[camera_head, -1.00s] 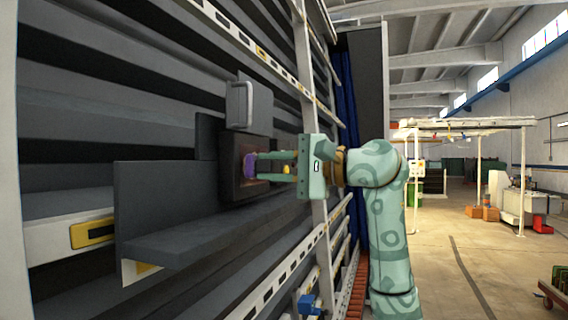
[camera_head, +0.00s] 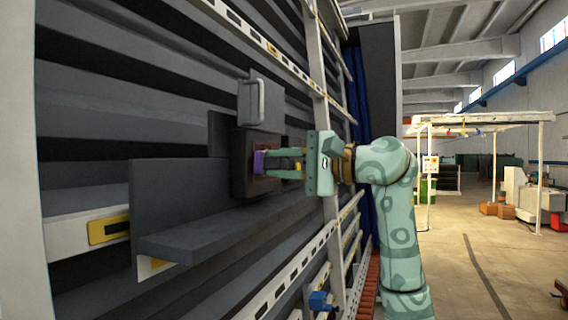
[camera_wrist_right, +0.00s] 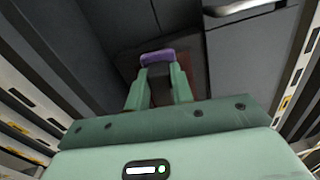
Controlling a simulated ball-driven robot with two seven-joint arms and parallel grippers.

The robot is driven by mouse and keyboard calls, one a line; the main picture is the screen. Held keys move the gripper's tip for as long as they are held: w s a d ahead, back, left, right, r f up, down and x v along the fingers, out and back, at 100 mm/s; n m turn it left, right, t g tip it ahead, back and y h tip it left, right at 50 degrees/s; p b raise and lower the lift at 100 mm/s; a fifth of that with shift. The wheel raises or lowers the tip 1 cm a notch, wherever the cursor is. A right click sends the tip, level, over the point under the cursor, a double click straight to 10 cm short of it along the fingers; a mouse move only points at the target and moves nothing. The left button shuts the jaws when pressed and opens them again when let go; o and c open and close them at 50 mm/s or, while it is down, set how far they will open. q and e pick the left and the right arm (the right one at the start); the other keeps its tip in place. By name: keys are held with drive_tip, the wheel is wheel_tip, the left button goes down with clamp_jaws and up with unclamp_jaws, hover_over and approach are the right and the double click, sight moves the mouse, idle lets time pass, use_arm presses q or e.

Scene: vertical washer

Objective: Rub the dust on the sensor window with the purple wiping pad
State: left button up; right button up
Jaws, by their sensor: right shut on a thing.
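The purple wiping pad (camera_head: 259,162) is held at the tips of my right gripper (camera_head: 279,163), whose green fingers are shut on it. In the right wrist view the pad (camera_wrist_right: 157,57) spans both fingertips of the gripper (camera_wrist_right: 158,72). The pad is at the dark, box-framed sensor window (camera_head: 240,165), low on its face. The wrist view shows part of a reddish-brown panel (camera_wrist_right: 193,68) behind the pad. Whether pad and window touch I cannot tell. Dust is not distinguishable. My left gripper is not in view.
A dark lid with a handle (camera_head: 262,100) stands raised above the box. A grey shelf (camera_head: 215,236) juts out below and left. White slotted rails (camera_head: 300,252) run diagonally nearby. Open floor lies to the right.

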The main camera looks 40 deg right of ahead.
drive_tip(key=shift+w+a, duration=0.3)
drive_tip(key=shift+w, duration=0.25)
